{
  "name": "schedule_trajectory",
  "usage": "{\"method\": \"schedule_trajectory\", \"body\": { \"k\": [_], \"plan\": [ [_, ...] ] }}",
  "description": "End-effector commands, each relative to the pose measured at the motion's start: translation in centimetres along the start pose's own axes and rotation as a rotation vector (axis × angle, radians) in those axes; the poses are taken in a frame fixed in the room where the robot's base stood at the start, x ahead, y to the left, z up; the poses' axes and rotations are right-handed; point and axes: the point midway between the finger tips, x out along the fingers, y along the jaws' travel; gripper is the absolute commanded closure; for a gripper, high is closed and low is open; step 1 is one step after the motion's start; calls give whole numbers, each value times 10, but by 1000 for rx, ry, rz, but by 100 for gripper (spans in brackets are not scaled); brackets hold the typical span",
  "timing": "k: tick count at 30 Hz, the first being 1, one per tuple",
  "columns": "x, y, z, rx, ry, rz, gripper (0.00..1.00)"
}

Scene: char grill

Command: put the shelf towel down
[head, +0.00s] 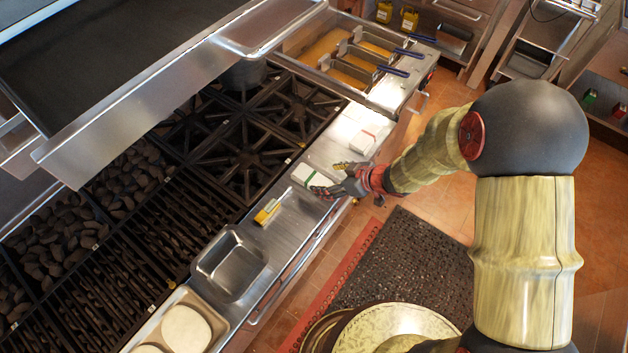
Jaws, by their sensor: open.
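My gripper (332,179) is open over the steel front shelf (321,151) of the grill, its fingers spread and pointing left. A small white folded towel with a green edge (303,174) lies on the shelf just left of the fingertips. It appears outside the jaws; I cannot tell if a finger touches it. I cannot tell which of the two is the shelf towel. Nothing shows held between my fingers.
A yellow item (267,212) and an empty steel pan (231,264) sit lower along the shelf. A tray with pale round pieces (163,315) is at the bottom. Burner grates (250,150) border the shelf, and fryer baskets (350,70) stand at the far end.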

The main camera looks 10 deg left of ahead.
Motion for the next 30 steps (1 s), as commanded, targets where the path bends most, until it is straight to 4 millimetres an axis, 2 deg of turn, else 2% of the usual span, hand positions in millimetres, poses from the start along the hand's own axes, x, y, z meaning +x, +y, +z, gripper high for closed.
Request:
{"method": "schedule_trajectory", "body": {
  "k": [15,24,30],
  "plan": [
    [62,1,-3,-1,-1,2,27],
    [64,1,-3,0,-2,3,28],
    [64,1,-3,0,-2,3,39]
  ]
}}
